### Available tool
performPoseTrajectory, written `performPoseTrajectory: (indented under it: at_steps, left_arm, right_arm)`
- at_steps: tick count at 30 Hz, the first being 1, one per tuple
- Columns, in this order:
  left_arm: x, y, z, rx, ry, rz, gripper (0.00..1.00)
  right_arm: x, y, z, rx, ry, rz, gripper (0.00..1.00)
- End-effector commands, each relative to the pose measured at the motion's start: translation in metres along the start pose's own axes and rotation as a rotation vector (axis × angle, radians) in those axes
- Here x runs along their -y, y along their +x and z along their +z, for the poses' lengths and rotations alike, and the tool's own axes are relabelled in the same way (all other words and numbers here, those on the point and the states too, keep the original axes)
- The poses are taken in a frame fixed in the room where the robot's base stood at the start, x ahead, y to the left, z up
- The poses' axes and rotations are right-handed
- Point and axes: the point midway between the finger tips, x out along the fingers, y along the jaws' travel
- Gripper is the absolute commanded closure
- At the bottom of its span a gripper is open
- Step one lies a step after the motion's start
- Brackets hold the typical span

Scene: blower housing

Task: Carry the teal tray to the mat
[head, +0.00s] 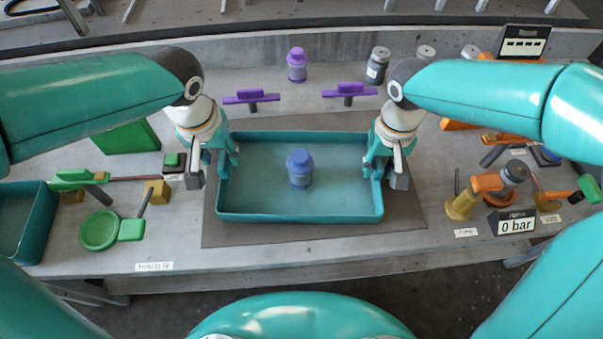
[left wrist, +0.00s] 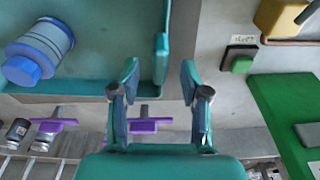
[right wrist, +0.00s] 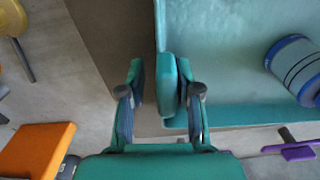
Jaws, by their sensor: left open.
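The teal tray (head: 300,217) rests flat on the dark grey mat (head: 415,215) in the middle of the bench. A blue jar (head: 299,168) stands inside it, and the jar also shows in the left wrist view (left wrist: 40,50) and right wrist view (right wrist: 297,68). My left gripper (head: 210,168) is at the tray's left side; in the left wrist view its open fingers (left wrist: 158,82) are apart on either side of a teal tab on the tray wall. My right gripper (head: 385,170) is at the right side, its fingers (right wrist: 160,82) likewise open around a matching tab.
A second teal tray (head: 45,225) is at the far left, near a green round-ended tool (head: 100,230). Purple handles (head: 250,97) and a purple jar (head: 297,65) are behind. A gauge reading 0 bar (head: 515,224) and an orange-and-yellow fitting (head: 463,205) stand at right.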

Motion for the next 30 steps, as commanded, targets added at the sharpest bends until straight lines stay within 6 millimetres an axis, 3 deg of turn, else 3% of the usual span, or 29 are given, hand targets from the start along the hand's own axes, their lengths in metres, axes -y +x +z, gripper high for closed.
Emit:
performPoseTrajectory:
  at_steps: [6,17,23,26,30]
  left_arm:
    - [0.0,0.02,0.0,0.0,0.0,0.0,0.54]
    - [0.0,0.023,0.0,-0.001,-0.001,0.0,0.54]
    - [0.0,0.023,0.0,-0.001,-0.001,0.0,0.86]
    - [0.001,0.023,0.0,-0.001,-0.001,-0.001,1.0]
    - [0.002,0.023,0.0,0.0,-0.001,-0.003,1.0]
  right_arm:
    - [0.0,0.02,0.0,0.001,-0.001,0.0,0.67]
    - [0.001,0.024,0.0,-0.001,-0.001,0.0,0.67]
    - [0.001,0.023,0.0,-0.001,-0.002,0.0,0.98]
    - [0.0,0.023,0.0,0.0,-0.002,0.001,1.0]
    - [0.0,0.023,0.0,0.0,-0.002,0.002,1.0]
